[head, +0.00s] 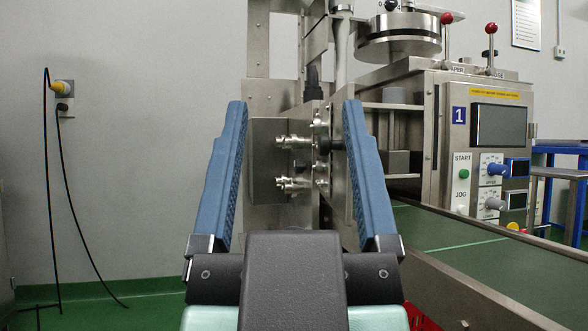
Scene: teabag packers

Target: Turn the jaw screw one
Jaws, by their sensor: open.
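My gripper (295,103) is in the middle of the head view, its two blue fingers wide apart with nothing between them. Beyond the fingers, in the gap, stands a steel jaw unit (268,165) on a packing machine (455,130) marked with a blue "1". Two short horizontal metal screw-like parts, an upper one (293,142) and a lower one (293,185), show on it. I cannot tell which is the jaw screw. No contact is visible.
A control panel with a dark screen (499,125), buttons and knobs is at the right. Two red-topped levers (491,30) rise above it. A green conveyor belt (470,245) runs along the lower right.

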